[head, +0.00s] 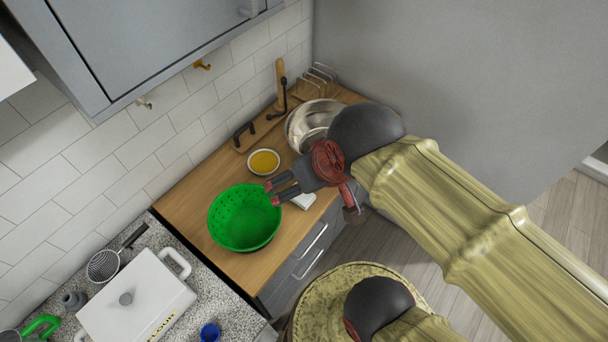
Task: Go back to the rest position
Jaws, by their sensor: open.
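My gripper (272,193) is at the end of my arm, which reaches in from the right over the wooden counter (190,192). Its two dark fingers point left and are apart, with nothing between them. The fingertips appear over or beside the right rim of a green colander (245,218). I cannot tell whether they touch it. The colander stands upright on the counter and looks empty.
A bowl of yellow contents (263,162) and a metal bowl (304,122) stand behind the gripper. A white flour box (137,300), a strainer (103,265) and a blue cup (210,333) are on the speckled counter. Grey cabinets (150,35) hang above. Floor is open at right.

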